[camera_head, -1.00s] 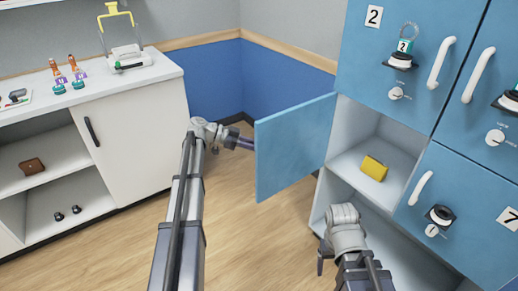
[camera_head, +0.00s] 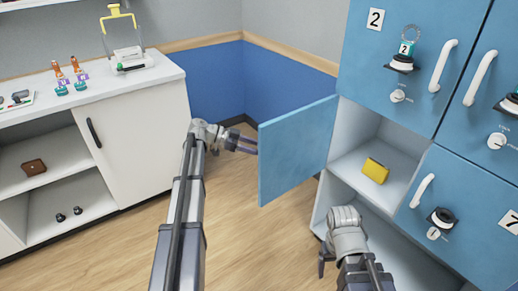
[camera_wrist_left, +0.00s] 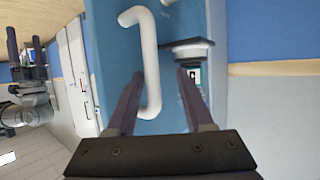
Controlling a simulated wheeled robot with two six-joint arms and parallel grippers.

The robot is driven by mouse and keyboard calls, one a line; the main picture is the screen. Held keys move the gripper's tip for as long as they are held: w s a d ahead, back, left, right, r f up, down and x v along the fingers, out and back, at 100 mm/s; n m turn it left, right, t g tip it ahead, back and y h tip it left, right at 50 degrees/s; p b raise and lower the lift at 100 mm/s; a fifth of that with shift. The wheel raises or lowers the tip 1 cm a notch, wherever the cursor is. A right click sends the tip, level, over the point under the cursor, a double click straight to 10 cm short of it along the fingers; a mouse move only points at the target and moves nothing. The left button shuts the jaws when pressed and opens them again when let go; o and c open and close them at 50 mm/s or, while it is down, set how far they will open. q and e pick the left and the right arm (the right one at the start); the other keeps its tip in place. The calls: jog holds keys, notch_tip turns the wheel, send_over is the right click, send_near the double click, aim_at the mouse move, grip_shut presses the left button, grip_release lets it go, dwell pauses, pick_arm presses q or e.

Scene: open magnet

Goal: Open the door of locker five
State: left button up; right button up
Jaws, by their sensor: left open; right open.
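A blue locker door (camera_head: 297,150) stands swung open from its compartment, beneath door 2. Its number is hidden; its outer face carries a white handle (camera_wrist_left: 150,62) and a round lock knob (camera_wrist_left: 190,52) in the left wrist view. My left gripper (camera_head: 257,147) is open at the door's free edge, on its outer side. In the left wrist view its fingers (camera_wrist_left: 158,75) lie on either side of the handle, apart from each other; contact cannot be told. My right gripper (camera_head: 325,262) hangs open and empty in front of the lower compartment.
The open compartment (camera_head: 350,160) holds a yellow item (camera_head: 375,171). Locker door 2 (camera_head: 385,90) above and locker door 7 (camera_head: 465,235) at lower right are shut. A white cabinet (camera_head: 140,140) with items on top stands at left. The wood floor between is clear.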

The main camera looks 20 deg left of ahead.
pick_arm(q)
jog(key=p+v, duration=0.2)
jog(key=v, duration=0.5)
jog(key=shift+a, duration=0.2)
jog(key=shift+s+r, duration=0.1)
